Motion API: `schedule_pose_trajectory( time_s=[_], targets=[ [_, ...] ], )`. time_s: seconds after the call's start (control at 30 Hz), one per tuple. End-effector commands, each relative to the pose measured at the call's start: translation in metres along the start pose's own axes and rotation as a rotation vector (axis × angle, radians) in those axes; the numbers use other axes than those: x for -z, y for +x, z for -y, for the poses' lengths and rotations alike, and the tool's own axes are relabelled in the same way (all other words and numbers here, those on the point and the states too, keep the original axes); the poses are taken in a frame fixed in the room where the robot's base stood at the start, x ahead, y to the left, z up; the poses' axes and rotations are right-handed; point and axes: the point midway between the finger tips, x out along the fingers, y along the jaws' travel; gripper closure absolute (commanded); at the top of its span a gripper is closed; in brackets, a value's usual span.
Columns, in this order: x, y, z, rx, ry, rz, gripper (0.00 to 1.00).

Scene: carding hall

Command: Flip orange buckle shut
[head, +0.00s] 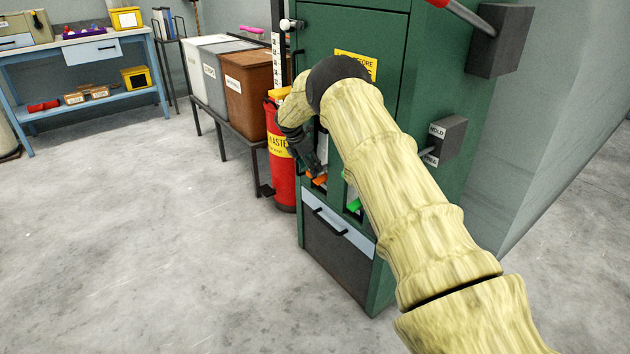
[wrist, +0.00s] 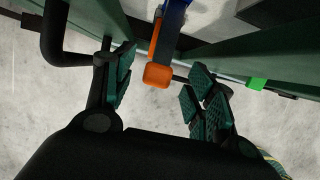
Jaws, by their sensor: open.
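The orange buckle (wrist: 157,76) shows in the wrist view between my gripper's two fingers. It hangs at the end of an orange strip beside a blue part. In the head view the orange buckle (head: 320,180) is on the front of the green machine (head: 350,40), partly hidden by my gripper (head: 310,160). In the wrist view my gripper (wrist: 160,94) is open, with one pad left of the buckle and one right of it. Contact between the pads and the buckle cannot be told.
A green buckle (head: 353,206) sits just right of the orange one. A drawer with a black handle (head: 328,221) is below. A red cylinder (head: 282,165) stands left of the machine, beside bins (head: 250,80). A hold lever box (head: 443,138) is on the right side.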

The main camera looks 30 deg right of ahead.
Motion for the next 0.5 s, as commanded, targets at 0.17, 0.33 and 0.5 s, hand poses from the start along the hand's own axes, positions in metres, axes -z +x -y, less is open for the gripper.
schedule_pose_trajectory(
  time_s=[0.17,0.33,0.5],
  targets=[
    [0.003,0.034,0.0,0.001,-0.001,0.0,0.45],
    [0.003,0.057,-0.001,0.0,-0.002,-0.001,0.45],
    [0.002,0.07,-0.001,-0.002,0.0,-0.001,0.45]
  ],
)
